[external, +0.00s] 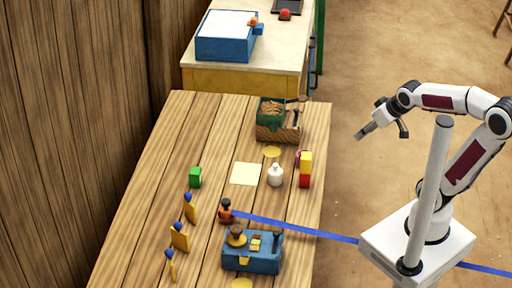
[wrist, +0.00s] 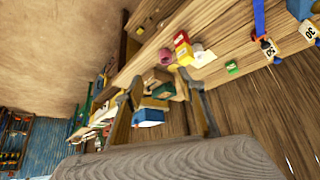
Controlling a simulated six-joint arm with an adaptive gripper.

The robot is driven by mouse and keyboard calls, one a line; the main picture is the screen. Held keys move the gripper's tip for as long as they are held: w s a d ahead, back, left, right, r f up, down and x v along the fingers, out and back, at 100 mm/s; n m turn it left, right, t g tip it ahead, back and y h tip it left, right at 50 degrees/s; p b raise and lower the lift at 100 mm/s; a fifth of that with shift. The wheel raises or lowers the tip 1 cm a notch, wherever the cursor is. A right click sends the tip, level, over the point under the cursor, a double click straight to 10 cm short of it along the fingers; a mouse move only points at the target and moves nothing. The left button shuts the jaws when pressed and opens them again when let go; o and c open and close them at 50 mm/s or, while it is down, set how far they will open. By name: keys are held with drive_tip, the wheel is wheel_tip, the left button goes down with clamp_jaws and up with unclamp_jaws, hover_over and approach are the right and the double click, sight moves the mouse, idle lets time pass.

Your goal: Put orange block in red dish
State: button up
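I cannot make out a clear orange block or a red dish in either view. An orange-red piece with a dark knob (external: 226,213) stands mid-table. My gripper (external: 364,133) is in the air right of the table, apart from everything. In the wrist view its fingers (wrist: 160,80) are spread and empty.
A white bottle (external: 275,176), a green block (external: 195,177) and a pale square (external: 245,174) are on the table. A green-and-wood box (external: 280,132) stands at the back, a blue box (external: 239,262) at the front. Yellow stands with blue tops (external: 180,240) line the left.

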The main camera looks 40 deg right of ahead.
drive_tip(key=s+d+m+g, duration=0.1)
drive_tip(key=s+d, duration=0.2)
drive_tip(key=s, duration=0.5)
drive_tip(key=shift+s+r, duration=0.4)
drive_tip(key=shift+r, duration=0.05)
idle(0.7)
